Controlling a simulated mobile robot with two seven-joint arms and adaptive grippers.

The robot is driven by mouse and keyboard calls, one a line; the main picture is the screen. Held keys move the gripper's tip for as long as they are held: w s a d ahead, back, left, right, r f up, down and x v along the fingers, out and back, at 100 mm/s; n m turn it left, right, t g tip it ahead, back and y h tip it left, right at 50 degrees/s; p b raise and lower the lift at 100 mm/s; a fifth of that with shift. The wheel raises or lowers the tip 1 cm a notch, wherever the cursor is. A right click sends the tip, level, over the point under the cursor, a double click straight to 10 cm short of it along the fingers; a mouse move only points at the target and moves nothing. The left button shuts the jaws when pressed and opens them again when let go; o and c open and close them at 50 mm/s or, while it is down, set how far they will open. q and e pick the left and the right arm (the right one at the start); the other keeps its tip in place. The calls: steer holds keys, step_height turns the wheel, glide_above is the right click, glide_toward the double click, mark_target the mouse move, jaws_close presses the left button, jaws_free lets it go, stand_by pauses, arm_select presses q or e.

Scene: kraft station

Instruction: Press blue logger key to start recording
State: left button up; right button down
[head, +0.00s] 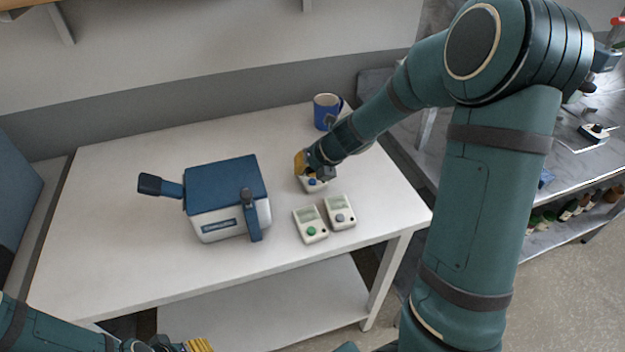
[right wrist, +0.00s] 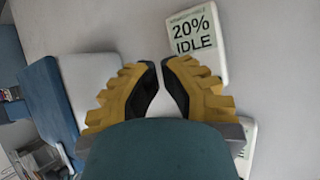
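The logger with the blue key (head: 313,184) lies on the white table, partly hidden by my right gripper. My right gripper (head: 302,165) is at its far edge in the head view; I cannot tell whether it touches. In the right wrist view its yellow fingers (right wrist: 162,64) have their tips together, with nothing visible between them. A logger (right wrist: 196,44) there reads "20% IDLE"; its lower part is hidden behind a finger. A logger with a green key (head: 311,226) and one with a grey key (head: 340,212) lie nearer the front. My left gripper (head: 197,345) is cut off at the bottom edge.
A white box with a blue lid (head: 225,180) and dark handles stands left of the loggers. A blue mug (head: 326,110) stands at the back of the white table (head: 110,240). The table's left part is clear. A grey bench (head: 575,165) with items stands at the right.

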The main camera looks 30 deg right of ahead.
mark_target(307, 182)
steer(key=shift+f, duration=0.1)
steer(key=shift+f+b, duration=0.3)
steer(key=shift+f, duration=0.05)
steer(key=shift+f+b, duration=0.35)
steer(key=shift+f, duration=0.15)
stand_by(0.7)
steer(key=shift+r, duration=0.1)
steer(key=shift+r+p, duration=0.8)
steer(key=shift+p, duration=0.25)
step_height(307, 182, up, 5)
steer(key=p, duration=0.5)
steer(key=shift+r, duration=0.1)
stand_by(0.7)
